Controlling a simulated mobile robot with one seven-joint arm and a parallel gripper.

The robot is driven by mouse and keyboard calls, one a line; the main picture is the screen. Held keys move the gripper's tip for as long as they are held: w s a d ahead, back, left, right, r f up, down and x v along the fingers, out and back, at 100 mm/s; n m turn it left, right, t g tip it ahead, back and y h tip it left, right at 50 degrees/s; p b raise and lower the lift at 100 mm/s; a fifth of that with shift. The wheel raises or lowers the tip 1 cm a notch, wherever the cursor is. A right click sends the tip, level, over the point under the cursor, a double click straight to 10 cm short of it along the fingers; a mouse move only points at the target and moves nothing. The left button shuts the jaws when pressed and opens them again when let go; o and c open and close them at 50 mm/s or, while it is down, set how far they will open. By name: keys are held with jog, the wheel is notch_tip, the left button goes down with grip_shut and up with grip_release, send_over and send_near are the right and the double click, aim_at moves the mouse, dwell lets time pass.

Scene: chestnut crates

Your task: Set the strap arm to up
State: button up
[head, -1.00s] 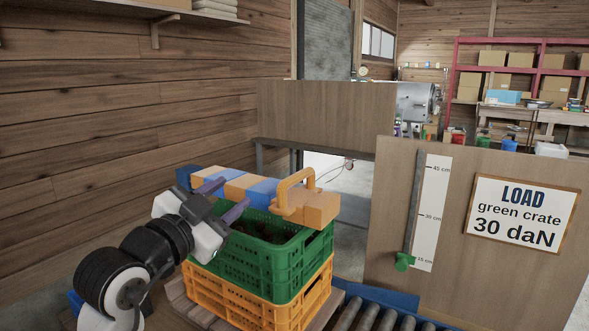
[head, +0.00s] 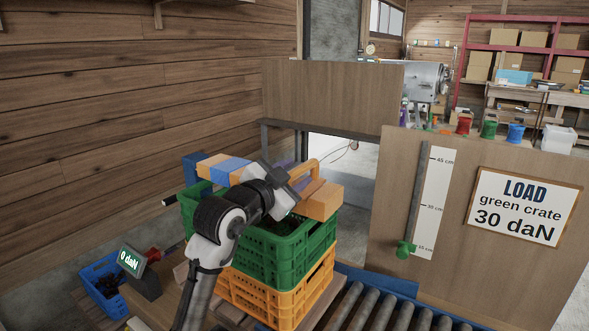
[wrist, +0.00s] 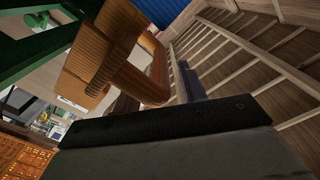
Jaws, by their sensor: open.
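The strap arm (head: 219,170), a beam banded orange and blue, lies level across the top of the green crate (head: 305,250). An orange loop handle (head: 308,167) rises near its right end; it also shows large in the wrist view (wrist: 113,45). My gripper (head: 298,173) is open, right at the handle and above the beam. My wrist covers part of the handle and the beam's middle in the head view. One finger shows beside the handle in the wrist view; I cannot tell whether it touches.
The green crate stands on an orange crate (head: 275,295) beside a roller conveyor (head: 385,312). A board with a height scale (head: 432,200) and a load sign (head: 524,206) stands right. A "0 daN" display (head: 130,259) and a blue crate (head: 90,278) are at lower left.

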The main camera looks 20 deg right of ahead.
jog(key=shift+w+d, duration=0.2)
jog(key=shift+d, duration=0.05)
jog(key=c, duration=0.9)
jog(key=shift+r, duration=0.1)
jog(key=shift+a, duration=0.1)
